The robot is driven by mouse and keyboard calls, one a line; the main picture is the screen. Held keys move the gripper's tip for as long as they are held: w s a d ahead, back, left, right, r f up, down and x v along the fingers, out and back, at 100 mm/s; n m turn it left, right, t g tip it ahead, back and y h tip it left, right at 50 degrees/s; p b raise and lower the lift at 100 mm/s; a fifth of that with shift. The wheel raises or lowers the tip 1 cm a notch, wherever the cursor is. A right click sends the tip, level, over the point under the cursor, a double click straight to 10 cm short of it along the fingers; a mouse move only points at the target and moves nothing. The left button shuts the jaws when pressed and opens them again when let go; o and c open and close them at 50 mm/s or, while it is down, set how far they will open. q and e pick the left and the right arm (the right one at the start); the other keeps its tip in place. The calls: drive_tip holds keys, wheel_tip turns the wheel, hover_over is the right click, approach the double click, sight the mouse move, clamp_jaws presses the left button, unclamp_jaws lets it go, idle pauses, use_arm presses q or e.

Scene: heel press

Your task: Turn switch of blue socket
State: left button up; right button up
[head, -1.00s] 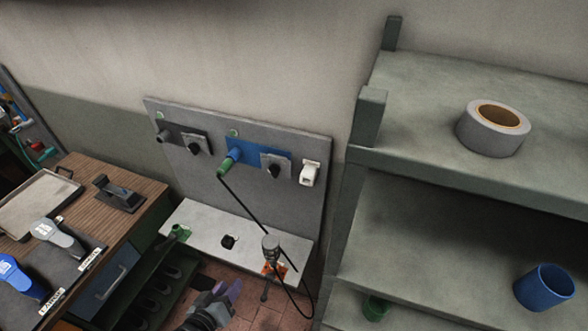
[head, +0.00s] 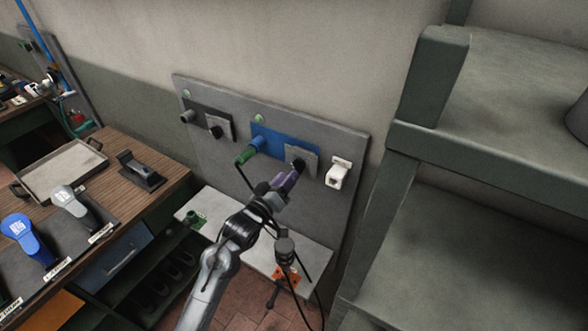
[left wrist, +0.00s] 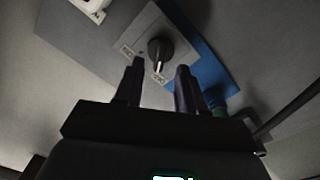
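The blue socket (head: 272,138) is on the grey wall panel, with a green plug (head: 246,155) and its black cable in it. Its switch is a black knob (head: 299,164) on a grey plate at the socket's right. My left gripper (head: 289,180) is just in front of the knob and partly covers the plate. In the left wrist view, the black knob (left wrist: 160,48) with a white mark lies beyond the gap between the two fingertips (left wrist: 160,66). The fingers are apart with nothing between them, and seem not to touch the knob. My right gripper is not in view.
A second dark socket (head: 188,116) and black switch (head: 216,131) are left on the panel. A white device (head: 338,173) hangs right of the blue socket. A grey shelf unit (head: 405,137) stands close on the right; a wooden bench (head: 175,170) is left.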

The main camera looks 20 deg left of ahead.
sight(297, 167)
use_arm(q)
drive_tip(key=shift+w+d, duration=0.2)
drive_tip(key=shift+w, duration=0.95)
drive_tip(key=shift+w+d, duration=0.2)
drive_tip(key=shift+w, duration=0.9)
clamp_jaws()
